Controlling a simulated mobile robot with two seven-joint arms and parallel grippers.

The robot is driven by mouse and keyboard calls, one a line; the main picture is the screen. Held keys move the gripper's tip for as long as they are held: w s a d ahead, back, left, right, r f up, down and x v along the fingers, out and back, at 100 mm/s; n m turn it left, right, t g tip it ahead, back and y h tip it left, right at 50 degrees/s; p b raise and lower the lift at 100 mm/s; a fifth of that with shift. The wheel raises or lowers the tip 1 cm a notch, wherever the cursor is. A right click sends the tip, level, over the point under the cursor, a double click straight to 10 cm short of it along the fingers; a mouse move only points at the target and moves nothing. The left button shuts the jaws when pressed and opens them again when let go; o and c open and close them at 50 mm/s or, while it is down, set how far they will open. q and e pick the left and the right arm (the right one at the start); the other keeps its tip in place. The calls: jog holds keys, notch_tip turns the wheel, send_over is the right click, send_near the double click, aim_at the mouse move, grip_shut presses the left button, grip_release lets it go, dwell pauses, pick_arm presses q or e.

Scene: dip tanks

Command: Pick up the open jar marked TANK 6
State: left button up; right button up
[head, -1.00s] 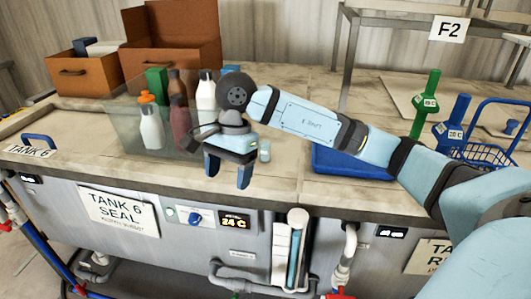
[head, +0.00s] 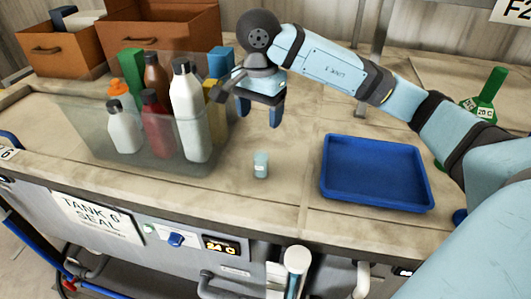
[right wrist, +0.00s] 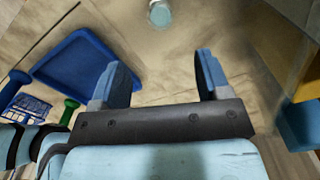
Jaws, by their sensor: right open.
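A small pale blue-grey jar (head: 261,164) with a white label stands upright on the worktop, between the clear bin and the blue tray. The label is too small to read, and I cannot tell whether the jar is open. Part of it also shows at the top edge of the right wrist view (right wrist: 160,14). My right gripper (head: 258,114) is open and empty, above the worktop and behind the jar in the head view, apart from it. Its two fingers also show in the right wrist view (right wrist: 162,70). My left gripper is not in view.
A clear bin (head: 90,142) of several bottles stands left of the jar. A blue tray (head: 375,172) lies to the right. Brown boxes (head: 60,50) stand at the back left. Bare worktop surrounds the jar.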

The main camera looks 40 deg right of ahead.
jog(key=p, duration=0.1)
send_over(260, 158)
jog(key=s, duration=0.2)
notch_tip(260, 158, down, 8)
jog(key=f, duration=0.1)
jog(key=f+p, duration=0.1)
jog(key=f, duration=0.1)
jog(key=a+f+p, duration=0.1)
jog(key=shift+w+f, duration=0.2)
jog(key=shift+f, duration=0.65)
jog(key=c, duration=1)
jog(key=shift+c, duration=0.5)
